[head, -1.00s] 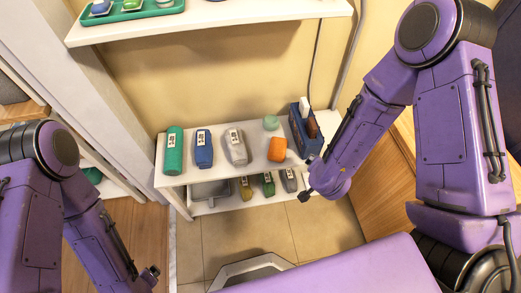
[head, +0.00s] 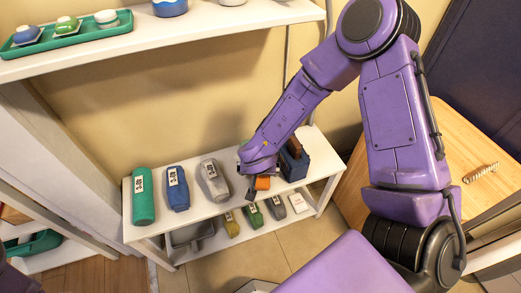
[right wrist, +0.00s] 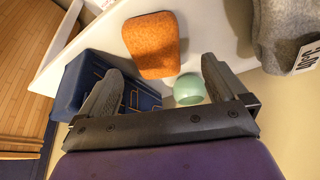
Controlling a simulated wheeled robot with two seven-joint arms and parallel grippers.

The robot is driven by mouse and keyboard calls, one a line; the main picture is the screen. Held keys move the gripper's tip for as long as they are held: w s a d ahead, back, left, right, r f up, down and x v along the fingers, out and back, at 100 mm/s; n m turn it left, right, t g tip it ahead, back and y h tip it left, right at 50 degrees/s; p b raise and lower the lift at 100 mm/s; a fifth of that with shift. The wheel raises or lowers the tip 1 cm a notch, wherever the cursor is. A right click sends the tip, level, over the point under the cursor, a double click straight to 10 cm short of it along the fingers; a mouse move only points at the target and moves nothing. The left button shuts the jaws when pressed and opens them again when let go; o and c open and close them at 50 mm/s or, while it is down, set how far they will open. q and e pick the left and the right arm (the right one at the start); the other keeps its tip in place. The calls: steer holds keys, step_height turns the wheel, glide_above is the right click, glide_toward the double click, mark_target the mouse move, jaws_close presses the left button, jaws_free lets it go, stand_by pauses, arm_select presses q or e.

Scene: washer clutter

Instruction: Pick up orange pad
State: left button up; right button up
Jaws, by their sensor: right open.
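The orange pad (head: 262,183) lies on the white lower shelf and is partly hidden by my right arm in the head view. In the right wrist view the whole upper face of the orange pad (right wrist: 153,45) shows, rough and rounded at the corners. My right gripper (right wrist: 160,66) is open above the shelf, its fingers spread to either side of the pad's near end. The fingers look apart from the pad; the height between them cannot be told. In the head view my right gripper (head: 256,182) covers the pad's surroundings. My left gripper is out of view.
A mint jar (right wrist: 189,88) sits close to the pad. An upper shelf (head: 200,38) overhangs behind.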

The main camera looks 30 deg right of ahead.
steer(key=x, duration=0.1)
steer(key=b+x, duration=0.1)
steer(key=x, duration=0.1)
steer(key=b+x, duration=0.1)
steer(key=shift+s+d+f, duration=0.1)
steer(key=shift+s+f, duration=0.15)
steer(key=shift+f, duration=0.15)
steer(key=shift+w+d+f, duration=0.1)
steer(key=shift+w+f, duration=0.05)
steer(key=shift+f, duration=0.05)
steer(key=shift+r, duration=0.15)
steer(key=c, duration=1.1)
